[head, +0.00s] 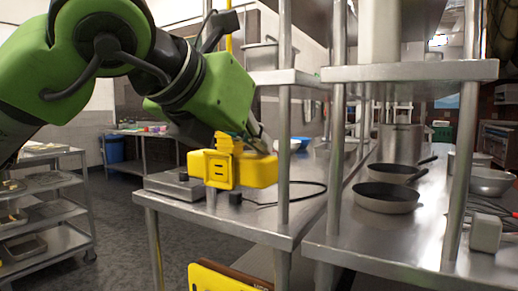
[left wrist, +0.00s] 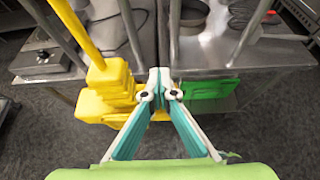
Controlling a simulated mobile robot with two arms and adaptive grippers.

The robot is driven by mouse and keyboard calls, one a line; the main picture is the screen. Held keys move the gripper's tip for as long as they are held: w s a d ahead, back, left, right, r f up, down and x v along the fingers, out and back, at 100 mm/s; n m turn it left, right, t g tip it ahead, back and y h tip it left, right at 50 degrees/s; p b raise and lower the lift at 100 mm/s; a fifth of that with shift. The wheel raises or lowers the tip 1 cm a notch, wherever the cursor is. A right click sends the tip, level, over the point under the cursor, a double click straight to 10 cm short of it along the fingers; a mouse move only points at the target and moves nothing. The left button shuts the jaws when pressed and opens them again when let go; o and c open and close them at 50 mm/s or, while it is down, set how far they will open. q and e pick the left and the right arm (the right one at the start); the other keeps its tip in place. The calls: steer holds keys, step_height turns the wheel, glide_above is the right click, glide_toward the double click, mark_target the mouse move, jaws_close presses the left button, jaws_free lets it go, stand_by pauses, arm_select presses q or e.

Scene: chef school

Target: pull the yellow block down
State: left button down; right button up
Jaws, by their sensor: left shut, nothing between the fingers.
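The yellow block (head: 238,168) stands in front of the steel table's corner in the head view, with a raised piece on its top. In the left wrist view, a yellow blocky part (left wrist: 108,78) lies just left of the fingertips, at the lower end of a yellow pole (left wrist: 78,28). My left gripper (head: 262,143) reaches in from above and behind the block in the head view, partly hidden by it. Its two fingers (left wrist: 160,86) come together at the tips in the left wrist view, shut and empty. I cannot tell whether they touch the block. My right gripper is not in view.
Steel tables (head: 265,222) with upright posts stand behind, holding a scale (head: 176,184) and pans (head: 386,197). A green thing (left wrist: 208,89) is right of the fingers. A tray rack (head: 48,208) stands at the left; floor between is open.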

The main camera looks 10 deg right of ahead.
arm_select(q)
steer(key=shift+f, duration=0.1)
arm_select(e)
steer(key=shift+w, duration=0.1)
arm_select(q)
steer(key=shift+f, duration=0.1)
step_height(320, 180, up, 3)
steer(key=shift+p, duration=1)
steer(key=shift+r+p, duration=0.95)
steer(key=shift+r, duration=0.4)
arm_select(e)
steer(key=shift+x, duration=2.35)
arm_select(q)
steer(key=shift+s+a+r, duration=0.1)
steer(key=shift+s+a, duration=0.15)
steer(key=shift+s, duration=0.1)
steer(key=f+b+v, duration=0.1)
steer(key=v, duration=0.6)
steer(key=shift+s+a+f+b, duration=0.2)
steer(key=shift+s+a+b, duration=0.05)
steer(key=shift+s+b, duration=0.15)
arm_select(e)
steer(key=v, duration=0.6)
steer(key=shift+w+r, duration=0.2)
